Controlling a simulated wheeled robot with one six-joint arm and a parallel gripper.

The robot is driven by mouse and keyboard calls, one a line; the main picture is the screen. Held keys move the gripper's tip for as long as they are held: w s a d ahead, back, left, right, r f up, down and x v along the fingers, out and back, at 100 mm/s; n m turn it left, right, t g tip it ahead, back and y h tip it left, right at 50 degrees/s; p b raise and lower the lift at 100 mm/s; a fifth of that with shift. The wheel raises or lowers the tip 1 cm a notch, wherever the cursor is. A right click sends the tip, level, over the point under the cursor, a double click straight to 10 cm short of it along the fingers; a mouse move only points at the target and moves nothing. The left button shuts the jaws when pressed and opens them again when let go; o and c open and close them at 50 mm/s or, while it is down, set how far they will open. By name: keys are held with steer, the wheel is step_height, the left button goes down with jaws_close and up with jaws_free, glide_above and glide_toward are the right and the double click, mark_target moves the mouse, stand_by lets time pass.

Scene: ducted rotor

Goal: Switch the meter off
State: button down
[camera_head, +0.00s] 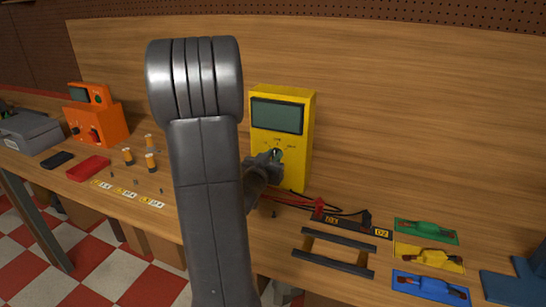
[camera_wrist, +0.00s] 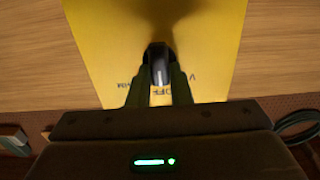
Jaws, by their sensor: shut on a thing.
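The yellow meter (camera_head: 298,150) stands upright on the bench against the wooden back panel, with a dark grey screen (camera_head: 277,116) near its top. My gripper (camera_head: 274,158) is at the meter's front, below the screen. In the wrist view, my gripper (camera_wrist: 158,82) is shut on the meter's dark dial knob (camera_wrist: 159,64), one finger on each side. A pale line on the knob lies upright in that picture, in line with the letters OFF. V and partly covered OHM markings sit to either side. The yellow face (camera_wrist: 110,50) fills the upper middle.
Red and black leads lie below the meter, by a dark rack (camera_head: 335,250). Green (camera_head: 425,231), yellow (camera_head: 428,257) and blue (camera_head: 430,288) plates lie at right. An orange device (camera_head: 97,122), a red case (camera_head: 88,168) and small cylinders stand left. My arm hides the middle.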

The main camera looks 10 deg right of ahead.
stand_by(0.3)
steer(key=c, duration=1.3)
jaws_free()
steer(key=b+v, duration=0.1)
steer(key=v, duration=1.2)
steer(key=shift+s+a, duration=0.25)
steer(key=shift+s, duration=0.1)
steer(key=shift+w, duration=0.1)
steer(key=p+x, duration=0.1)
steer(key=x, duration=1.2)
steer(key=shift+w+d, duration=0.3)
steer(key=shift+s+a, duration=0.1)
